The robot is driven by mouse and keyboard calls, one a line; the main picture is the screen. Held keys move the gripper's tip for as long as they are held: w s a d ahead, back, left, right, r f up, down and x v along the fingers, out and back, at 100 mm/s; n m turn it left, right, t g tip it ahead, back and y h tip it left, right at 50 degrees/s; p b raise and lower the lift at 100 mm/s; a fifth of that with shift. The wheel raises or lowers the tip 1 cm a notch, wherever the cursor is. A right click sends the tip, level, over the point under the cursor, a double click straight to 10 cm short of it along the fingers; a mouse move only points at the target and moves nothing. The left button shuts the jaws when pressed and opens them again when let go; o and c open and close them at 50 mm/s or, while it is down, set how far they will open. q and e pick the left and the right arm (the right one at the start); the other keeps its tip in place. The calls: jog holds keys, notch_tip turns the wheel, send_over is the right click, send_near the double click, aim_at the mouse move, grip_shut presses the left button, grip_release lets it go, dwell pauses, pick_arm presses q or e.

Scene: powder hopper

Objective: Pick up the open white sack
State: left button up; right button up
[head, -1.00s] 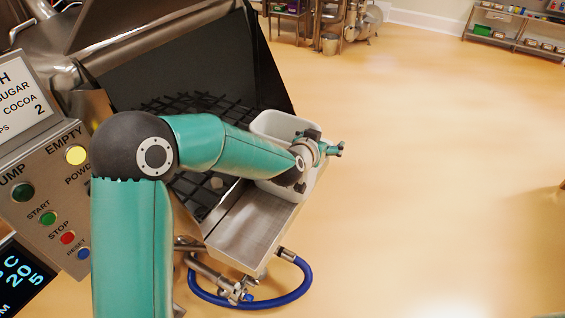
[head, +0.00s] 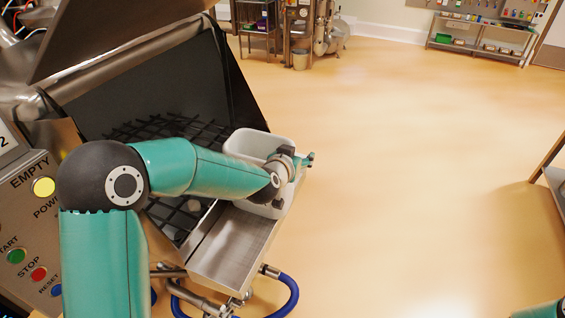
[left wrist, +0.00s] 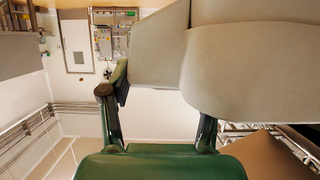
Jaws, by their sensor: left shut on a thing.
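I do not clearly see an open white sack. A pale, open-topped tub (head: 243,143) with rounded corners stands at the right end of the black grate of the hopper. My left gripper (head: 302,160) is at the tub's right side and is shut on its wall, though the arm partly hides the contact. In the left wrist view a large pale surface of the tub (left wrist: 250,70) fills the upper right and covers part of one finger. My right gripper is not in view; only a bit of my right arm shows at the bottom right corner.
A steel tray (head: 235,250) juts out in front of the tub, with a blue hose (head: 288,297) below it. A control panel (head: 42,245) with buttons is at the left. Shelving (head: 480,40) stands far back. The middle floor is clear.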

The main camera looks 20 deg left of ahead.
pick_arm(q)
jog(key=shift+w+r, duration=0.1)
jog(key=shift+r, duration=0.1)
jog(key=shift+r+p, duration=0.35)
jog(key=shift+r, duration=1.2)
notch_tip(320, 180, up, 16)
jog(key=p, duration=0.9)
jog(key=shift+r, duration=0.4)
